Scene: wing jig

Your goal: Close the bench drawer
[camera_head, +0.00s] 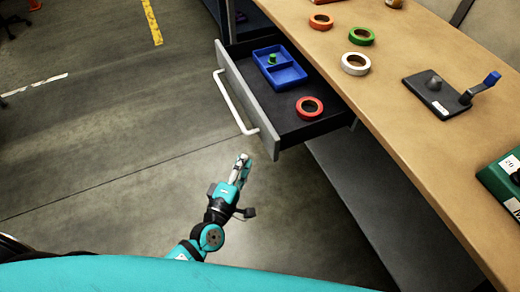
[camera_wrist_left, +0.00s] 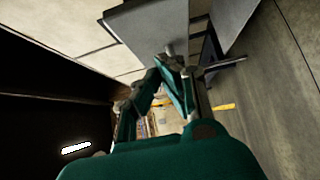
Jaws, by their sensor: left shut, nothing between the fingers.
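The bench drawer (camera_head: 308,131) stands pulled out from under the wooden bench top. Its grey front panel (camera_head: 250,105) carries a long pale bar handle (camera_head: 232,103). Inside lie a blue divided tray (camera_head: 279,71) with a small green piece in it and a red tape ring (camera_head: 309,107). My left gripper (camera_head: 243,163) is shut and empty, just in front of the near end of the drawer front, apart from the handle in the picture. In the left wrist view the gripper fingers (camera_wrist_left: 172,75) point towards a grey panel (camera_wrist_left: 150,30). My right gripper is not in view.
The bench top (camera_head: 420,140) holds several tape rings, such as a white one (camera_head: 355,63), a dark plate with a blue-handled lever (camera_head: 440,94) and a green case (camera_head: 500,185). A grey lower shelf (camera_head: 385,215) sits under the bench. The floor left of the drawer is clear.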

